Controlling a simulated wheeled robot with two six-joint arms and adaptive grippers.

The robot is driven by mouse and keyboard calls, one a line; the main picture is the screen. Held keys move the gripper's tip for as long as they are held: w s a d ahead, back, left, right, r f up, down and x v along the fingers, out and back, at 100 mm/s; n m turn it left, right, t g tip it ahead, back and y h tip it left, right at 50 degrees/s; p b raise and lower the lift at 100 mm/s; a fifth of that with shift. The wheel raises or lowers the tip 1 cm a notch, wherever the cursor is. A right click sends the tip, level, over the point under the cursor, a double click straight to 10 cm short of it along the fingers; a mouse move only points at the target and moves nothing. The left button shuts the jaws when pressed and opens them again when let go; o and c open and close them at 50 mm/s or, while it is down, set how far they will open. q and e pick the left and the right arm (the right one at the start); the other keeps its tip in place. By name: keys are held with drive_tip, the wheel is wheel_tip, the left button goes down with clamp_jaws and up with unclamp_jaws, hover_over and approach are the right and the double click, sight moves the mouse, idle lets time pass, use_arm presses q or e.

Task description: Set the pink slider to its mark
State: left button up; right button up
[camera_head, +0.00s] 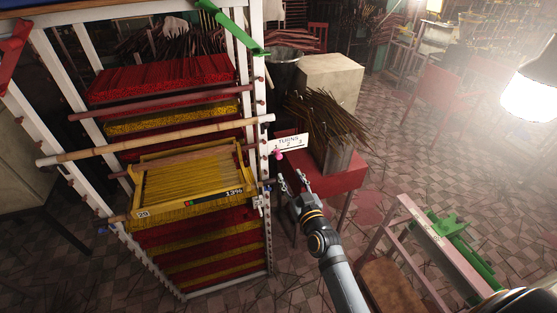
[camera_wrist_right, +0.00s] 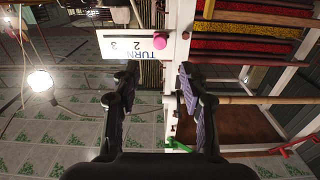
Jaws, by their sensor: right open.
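The pink slider (camera_head: 278,154) is a small round knob at the lower left of a white plate (camera_head: 291,143) marked "TURNS" with digits 2 and 3, on the right side of the rack. In the right wrist view the pink slider (camera_wrist_right: 160,44) sits at the edge of the white plate (camera_wrist_right: 125,46), between "2" and the "TURN" lettering. My right gripper (camera_head: 292,183) is open and empty, just below the slider in the head view. Its two fingers (camera_wrist_right: 157,76) stand apart in the wrist view, with the slider beyond their tips, apart from them. My left gripper is not in view.
The white rack post (camera_head: 257,100) stands left of the plate, beside a yellow tray (camera_head: 190,188) with a "13%" display. A red table (camera_head: 335,180) holding incense sticks is behind. Bamboo poles (camera_head: 160,140) stick out from the rack.

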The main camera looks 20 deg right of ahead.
sight(280, 158)
drive_tip(key=w+p, duration=0.1)
drive_tip(key=w, duration=0.9)
drive_tip(key=shift+a, duration=0.15)
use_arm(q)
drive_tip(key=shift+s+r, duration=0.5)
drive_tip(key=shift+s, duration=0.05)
use_arm(e)
drive_tip(key=shift+s, duration=0.1)
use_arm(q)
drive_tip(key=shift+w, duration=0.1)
use_arm(e)
clamp_jaws()
